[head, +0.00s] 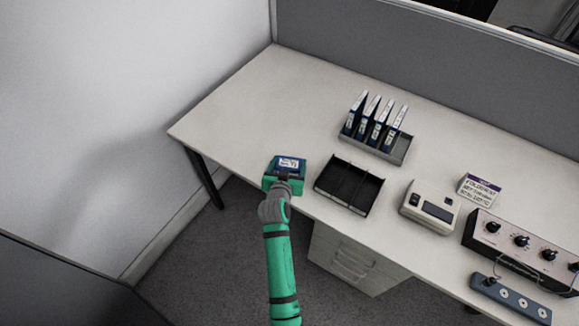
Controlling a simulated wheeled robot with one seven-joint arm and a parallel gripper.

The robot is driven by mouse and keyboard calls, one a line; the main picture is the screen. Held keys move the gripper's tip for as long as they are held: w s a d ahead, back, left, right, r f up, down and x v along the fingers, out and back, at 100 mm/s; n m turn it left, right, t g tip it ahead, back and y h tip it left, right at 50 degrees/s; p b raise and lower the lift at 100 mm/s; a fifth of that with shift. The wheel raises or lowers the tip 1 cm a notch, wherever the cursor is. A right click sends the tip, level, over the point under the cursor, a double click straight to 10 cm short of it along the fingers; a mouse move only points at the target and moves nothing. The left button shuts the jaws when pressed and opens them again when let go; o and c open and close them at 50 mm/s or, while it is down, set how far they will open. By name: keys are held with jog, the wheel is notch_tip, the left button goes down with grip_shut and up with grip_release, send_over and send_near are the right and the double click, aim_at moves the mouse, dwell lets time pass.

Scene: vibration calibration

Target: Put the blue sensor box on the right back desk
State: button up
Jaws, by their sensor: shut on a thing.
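My gripper (282,183) is at the end of my green arm, over the front edge of the desk (235,125). It is shut on the blue sensor box (290,163), which has a white label on its top. The box is at or just above the desk top, left of the black tray; whether it touches the surface cannot be told. The fingers are mostly hidden behind the wrist and the green gripper body.
A black divided tray (349,186) lies right of the box. Behind it is a grey rack (372,145) with several blue binders (376,119). A beige device (430,207), a label block (479,188), a knobbed unit (515,242) and a socket strip (511,300) stand right. The desk's left is clear.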

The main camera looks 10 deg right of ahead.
jog(key=shift+d+f, duration=0.1)
jog(key=shift+f, duration=0.75)
jog(key=shift+f, duration=0.15)
jog(key=o, duration=1.1)
